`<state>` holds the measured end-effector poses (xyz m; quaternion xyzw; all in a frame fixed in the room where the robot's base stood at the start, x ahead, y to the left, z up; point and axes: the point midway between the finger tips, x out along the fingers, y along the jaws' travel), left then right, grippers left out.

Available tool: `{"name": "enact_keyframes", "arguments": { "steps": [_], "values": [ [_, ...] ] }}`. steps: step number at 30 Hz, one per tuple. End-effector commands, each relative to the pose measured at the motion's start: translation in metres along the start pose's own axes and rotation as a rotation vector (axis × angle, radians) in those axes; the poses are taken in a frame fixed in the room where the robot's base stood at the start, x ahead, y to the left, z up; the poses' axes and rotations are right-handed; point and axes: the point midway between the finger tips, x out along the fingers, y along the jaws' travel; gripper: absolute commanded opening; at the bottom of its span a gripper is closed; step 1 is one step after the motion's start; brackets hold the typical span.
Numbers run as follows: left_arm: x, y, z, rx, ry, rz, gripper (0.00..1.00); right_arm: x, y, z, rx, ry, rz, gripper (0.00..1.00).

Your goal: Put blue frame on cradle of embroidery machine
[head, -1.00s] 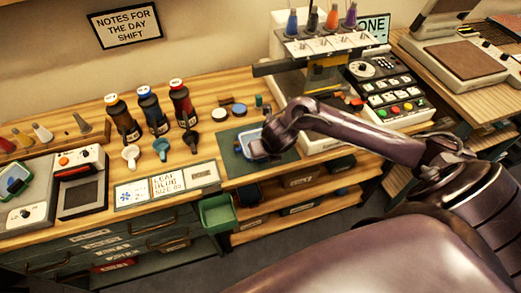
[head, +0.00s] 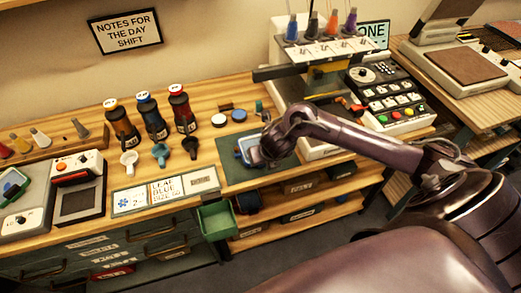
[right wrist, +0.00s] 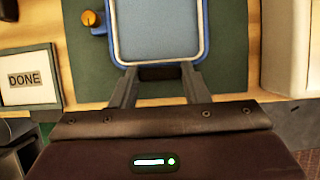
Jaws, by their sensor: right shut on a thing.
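The blue frame (head: 241,152) is a rounded blue rectangle with a pale inner border, at the green mat on the wooden bench. In the right wrist view the frame (right wrist: 157,59) is at the top, with a dark tab on its near edge. My right gripper (right wrist: 159,82) is shut on that tab. In the head view my right gripper (head: 256,158) hides the frame's right side. I cannot tell whether the frame touches the mat. The embroidery machine (head: 285,72), with several thread spools on top, stands to the right; my arm partly covers its cradle area. My left gripper is not in view.
The green mat (head: 230,180) lies under the frame. Dark bottles (head: 152,120) and small cups stand to the left, with round pads (head: 238,115) behind. A button panel (head: 390,95) is right of the machine. A green bin (head: 217,222) hangs below the bench edge.

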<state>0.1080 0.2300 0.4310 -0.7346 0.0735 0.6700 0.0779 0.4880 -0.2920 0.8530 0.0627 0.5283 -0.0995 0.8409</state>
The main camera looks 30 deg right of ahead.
Motion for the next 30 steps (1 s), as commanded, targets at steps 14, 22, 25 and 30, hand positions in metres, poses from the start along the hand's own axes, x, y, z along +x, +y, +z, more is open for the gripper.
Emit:
{"name": "enact_keyframes", "arguments": {
  "steps": [14, 22, 25, 30],
  "values": [
    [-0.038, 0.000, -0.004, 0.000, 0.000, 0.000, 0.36, -0.037, 0.000, 0.019, 0.001, -0.002, 0.000, 0.21],
    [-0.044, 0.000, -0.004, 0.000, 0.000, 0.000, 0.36, -0.043, 0.000, 0.021, 0.000, -0.001, 0.000, 0.21],
    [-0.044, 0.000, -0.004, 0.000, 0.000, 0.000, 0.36, -0.043, 0.000, 0.021, 0.000, -0.001, 0.000, 0.21],
    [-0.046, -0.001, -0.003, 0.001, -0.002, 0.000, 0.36, -0.047, 0.003, 0.021, -0.005, -0.002, 0.002, 0.21]
  ]
}}
